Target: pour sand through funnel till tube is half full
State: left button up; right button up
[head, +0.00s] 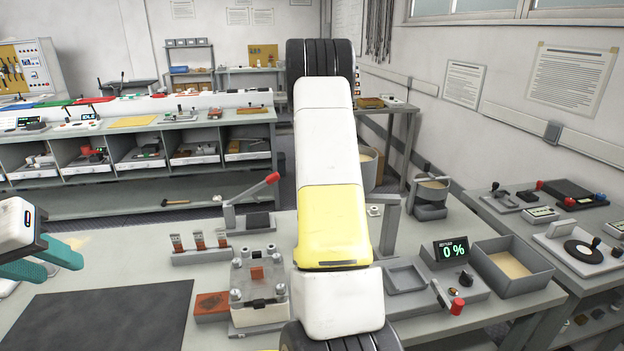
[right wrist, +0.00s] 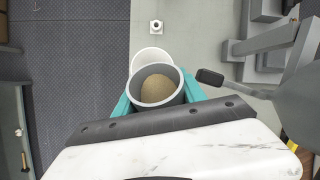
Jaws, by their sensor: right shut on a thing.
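My right gripper (right wrist: 158,88) is shut on a grey cup (right wrist: 170,95), its teal fingers on either side. The cup holds tan sand (right wrist: 157,89). A white round thing (right wrist: 152,56) shows just past the cup; I cannot tell if it is the funnel. In the head view my right arm covers the middle, hiding the right gripper and cup. I cannot make out the tube. My left gripper (head: 62,268) is at the left over the table, teal fingers apart, empty.
A grey bin of sand (head: 540,281) stands right of the display. A clamp fixture (head: 258,290) and a rack with several small blocks (head: 200,254) stand left of my arm. A dark mat (head: 100,318) is clear.

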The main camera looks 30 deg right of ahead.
jog(key=shift+a+r, duration=0.15)
jog(key=shift+r, duration=0.05)
jog(key=h, duration=0.2)
jog(key=shift+w+a+f+h, duration=0.1)
jog(key=shift+a+f+h, duration=0.2)
jog(key=shift+a+f+m+h, duration=0.1)
jog(key=shift+a+f+h, duration=0.4)
jog(key=shift+h, duration=0.65)
jog(key=shift+a+f+m+h, duration=0.1)
jog(key=shift+a+f+h, duration=0.15)
jog(key=shift+a+h, duration=0.7)
jog(key=shift+a+f+m+h, duration=0.1)
jog(key=shift+a+f+h, duration=0.25)
jog(key=shift+h, duration=1.05)
